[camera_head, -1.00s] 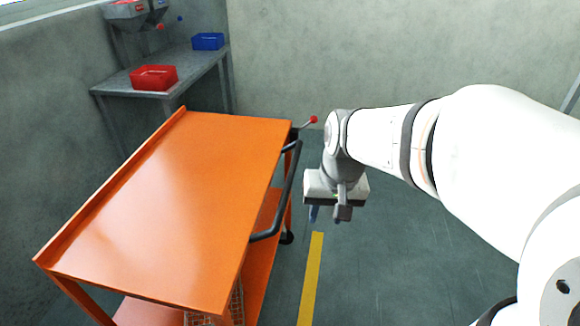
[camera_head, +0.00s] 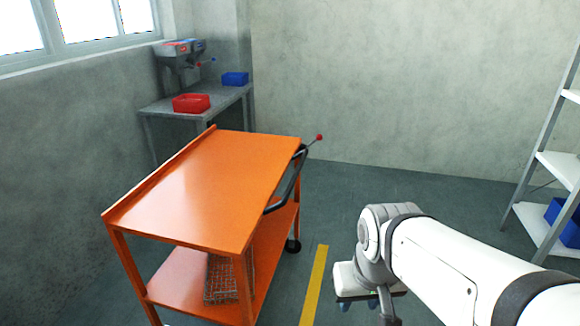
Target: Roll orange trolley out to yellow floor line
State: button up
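The orange trolley (camera_head: 205,190) stands left of the yellow floor line (camera_head: 314,290), with a strip of grey floor between them at the near end. Its black bar handle (camera_head: 289,185) is on the right side, facing the line. A red-knobbed lever (camera_head: 319,137) sticks out by the handle's far end. A black caster (camera_head: 293,246) shows below, close to the line's far end. My gripper (camera_head: 358,305) points down right of the line, clear of the handle. Its two blue-grey fingertips look apart with nothing between them; the arm partly hides it.
A wire basket (camera_head: 222,280) sits on the trolley's lower shelf. Behind the trolley, a grey bench (camera_head: 160,108) along the left wall holds a red bin (camera_head: 191,103) and a blue bin (camera_head: 235,79). A shelf rack (camera_head: 545,160) stands at the right. The floor between is clear.

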aim_at(216, 196)
jog(key=z, duration=0.65)
jog(key=i, duration=1.4)
jog(key=u, duration=0.7)
